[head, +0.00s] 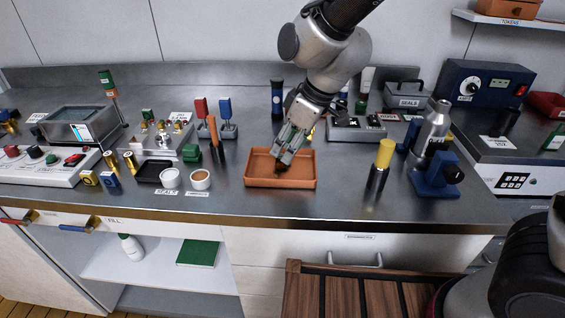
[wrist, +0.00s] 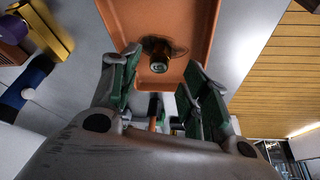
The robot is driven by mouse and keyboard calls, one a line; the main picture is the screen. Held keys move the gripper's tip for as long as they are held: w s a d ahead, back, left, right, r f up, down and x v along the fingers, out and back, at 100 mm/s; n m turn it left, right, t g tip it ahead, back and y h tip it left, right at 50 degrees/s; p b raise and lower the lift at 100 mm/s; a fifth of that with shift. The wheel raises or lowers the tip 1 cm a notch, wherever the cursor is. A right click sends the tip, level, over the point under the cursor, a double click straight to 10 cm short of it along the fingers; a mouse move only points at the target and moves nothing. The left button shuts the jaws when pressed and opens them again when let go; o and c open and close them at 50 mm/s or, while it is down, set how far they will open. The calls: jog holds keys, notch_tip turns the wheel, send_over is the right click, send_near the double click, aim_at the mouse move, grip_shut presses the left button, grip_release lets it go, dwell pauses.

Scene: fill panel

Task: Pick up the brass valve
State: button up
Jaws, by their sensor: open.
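An orange tray (head: 251,180) stands on the steel counter, and it fills the top middle of the wrist view (wrist: 200,22). A small dark, brass-toned cylindrical piece (wrist: 159,60) is in the tray and looks like the brass valve, though its shape is hard to make out. My gripper (head: 284,157) reaches down over the tray. In the wrist view its green-padded fingers are apart, one on each side of the small piece, with a gap to both. In the head view the fingers largely hide the piece.
An orange-handled tool (head: 214,135) stands left of the tray and a yellow-topped cylinder (head: 380,168) stands to the right. Two small cups (head: 201,179) sit left of the tray. A blue device (head: 434,178) is farther right. The counter in front of the tray is clear.

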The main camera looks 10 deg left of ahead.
aim_at(281, 156)
jog(key=x, duration=0.5)
jog(key=shift+w+a, duration=0.1)
jog(key=shift+r, duration=0.1)
grip_shut()
